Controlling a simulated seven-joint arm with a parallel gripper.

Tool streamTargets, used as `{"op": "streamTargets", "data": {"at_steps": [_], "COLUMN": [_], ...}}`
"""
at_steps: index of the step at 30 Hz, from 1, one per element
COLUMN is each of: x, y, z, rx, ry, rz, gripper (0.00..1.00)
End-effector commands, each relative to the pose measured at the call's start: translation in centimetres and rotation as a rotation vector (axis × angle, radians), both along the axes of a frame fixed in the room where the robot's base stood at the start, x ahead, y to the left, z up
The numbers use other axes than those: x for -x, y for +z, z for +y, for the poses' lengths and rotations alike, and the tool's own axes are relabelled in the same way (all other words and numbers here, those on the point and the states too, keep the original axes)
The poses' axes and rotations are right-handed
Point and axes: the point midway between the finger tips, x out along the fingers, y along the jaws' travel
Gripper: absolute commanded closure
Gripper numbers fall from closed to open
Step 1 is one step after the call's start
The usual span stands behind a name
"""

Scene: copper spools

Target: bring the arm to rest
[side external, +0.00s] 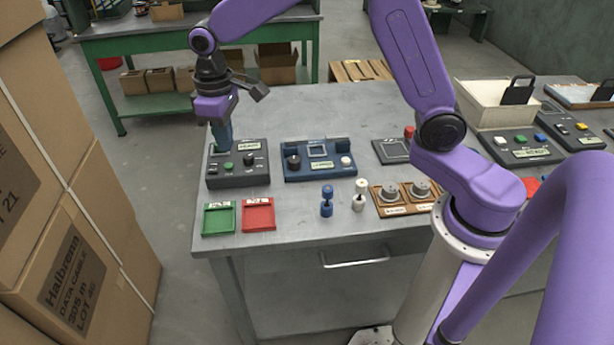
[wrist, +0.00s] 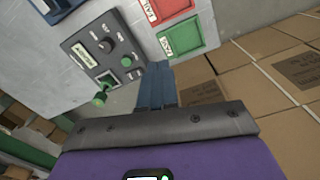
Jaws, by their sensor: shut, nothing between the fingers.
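My gripper (side external: 222,135) is shut and empty, its blue fingers pointing down at the left rear of the dark grey control box (side external: 238,182). In the wrist view the closed fingers (wrist: 157,72) lie beside that box (wrist: 88,42); I cannot tell whether they touch it. The box carries a green button (side external: 228,165) and a black knob. A blue spool (side external: 327,201) and a white spool (side external: 359,195) stand upright near the table's front edge, apart from my gripper.
A green tray (side external: 218,219) and a red tray (side external: 258,214) lie at the front left of the grey table (side external: 300,225). A blue device (side external: 320,172) and a wooden board with metal pieces (side external: 403,208) are farther right. Cardboard boxes (side external: 75,270) stand left of the table.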

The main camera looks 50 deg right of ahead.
Motion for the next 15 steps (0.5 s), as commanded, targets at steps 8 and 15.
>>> {"op": "streamTargets", "data": {"at_steps": [8,15], "x": [10.6,19.6], "y": [2.5,3.2], "z": [-0.9,-3.9], "rx": [-0.006,-0.011], "ry": [0.191,0.353], "rz": [-0.008,-0.012], "gripper": [1.00,1.00]}}
